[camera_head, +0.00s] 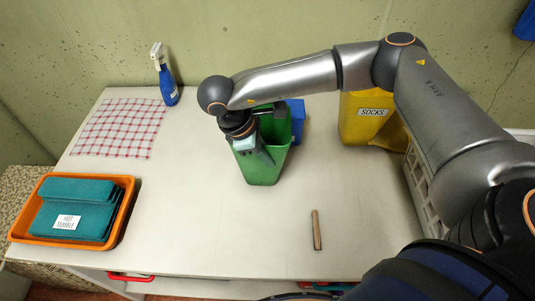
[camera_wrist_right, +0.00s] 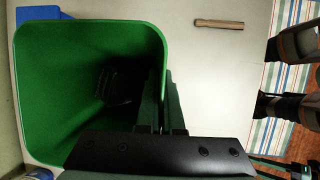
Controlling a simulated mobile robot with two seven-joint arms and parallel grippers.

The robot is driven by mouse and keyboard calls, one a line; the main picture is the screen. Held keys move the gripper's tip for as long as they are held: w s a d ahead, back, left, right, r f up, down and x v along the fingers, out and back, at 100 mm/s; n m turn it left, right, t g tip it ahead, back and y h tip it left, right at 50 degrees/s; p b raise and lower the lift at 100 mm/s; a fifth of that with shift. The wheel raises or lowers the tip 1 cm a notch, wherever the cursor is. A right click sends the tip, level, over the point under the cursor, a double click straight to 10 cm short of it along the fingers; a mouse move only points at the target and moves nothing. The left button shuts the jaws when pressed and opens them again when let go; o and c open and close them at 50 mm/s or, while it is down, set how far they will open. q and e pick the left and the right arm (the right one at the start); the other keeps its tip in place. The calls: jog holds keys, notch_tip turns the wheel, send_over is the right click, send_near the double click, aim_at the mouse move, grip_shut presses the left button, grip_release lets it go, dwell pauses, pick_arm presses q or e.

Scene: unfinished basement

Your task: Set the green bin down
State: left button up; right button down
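The green bin (camera_head: 262,168) is at the middle of the table, its open top facing up. My right gripper (camera_head: 262,152) is at the bin's rim. In the right wrist view its fingers (camera_wrist_right: 162,105) straddle the bin's wall, one inside and one outside, and appear closed on it. The bin's base is at or just above the tabletop; I cannot tell if it touches. My left gripper does not show.
A blue bin (camera_head: 298,122) stands close behind the green one. A yellow bin (camera_head: 360,128) labelled SOCKS is at back right. A wooden stick (camera_head: 316,230) lies to the front right. An orange tray (camera_head: 124,208), checked cloth (camera_head: 120,128) and spray bottle (camera_head: 167,82) are left. Table between is clear.

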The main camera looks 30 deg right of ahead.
jog(key=shift+f, duration=0.2)
jog(key=c, duration=1.1)
grip_release()
jog(key=shift+r, duration=0.1)
